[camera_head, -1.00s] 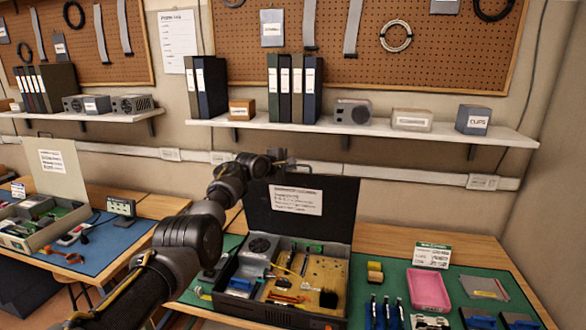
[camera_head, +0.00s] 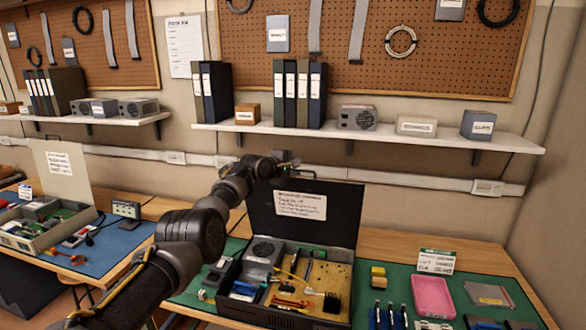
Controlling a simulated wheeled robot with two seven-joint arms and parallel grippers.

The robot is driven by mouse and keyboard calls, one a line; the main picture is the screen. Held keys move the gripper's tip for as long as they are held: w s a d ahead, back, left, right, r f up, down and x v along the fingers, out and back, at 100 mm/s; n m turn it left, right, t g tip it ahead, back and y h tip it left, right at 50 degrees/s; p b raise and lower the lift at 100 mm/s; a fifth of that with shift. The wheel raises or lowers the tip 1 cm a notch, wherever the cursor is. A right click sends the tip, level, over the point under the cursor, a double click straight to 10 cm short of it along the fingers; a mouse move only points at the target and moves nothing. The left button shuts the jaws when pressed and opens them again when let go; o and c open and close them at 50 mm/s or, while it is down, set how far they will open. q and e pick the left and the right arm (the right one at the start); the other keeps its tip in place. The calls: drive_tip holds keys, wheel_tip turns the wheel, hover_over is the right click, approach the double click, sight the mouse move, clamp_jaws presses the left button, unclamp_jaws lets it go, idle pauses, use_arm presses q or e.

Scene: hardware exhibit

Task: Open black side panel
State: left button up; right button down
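The black side panel (camera_head: 330,204) stands raised at the back of the computer case (camera_head: 262,313), with a white printed label on it. The case lies open on the green mat, and its fan, boards and cables show. My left gripper (camera_head: 286,160) is at the panel's upper left edge, seen small and from behind. Whether its fingers touch the panel or are closed on it cannot be told. My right gripper is out of view.
A pink tray (camera_head: 433,297), a yellow block (camera_head: 378,277) and several blue-handled tools lie right of the case. A shelf (camera_head: 370,134) with binders and boxes runs above. Another open case (camera_head: 45,228) is on the blue mat at left.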

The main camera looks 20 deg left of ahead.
use_arm(q)
drive_tip(key=shift+a+f, duration=0.1)
drive_tip(key=b+v, duration=0.3)
drive_tip(key=v, duration=0.7)
drive_tip(key=shift+s, duration=0.3)
drive_tip(key=shift+s+r, duration=0.1)
drive_tip(key=shift+r, duration=0.15)
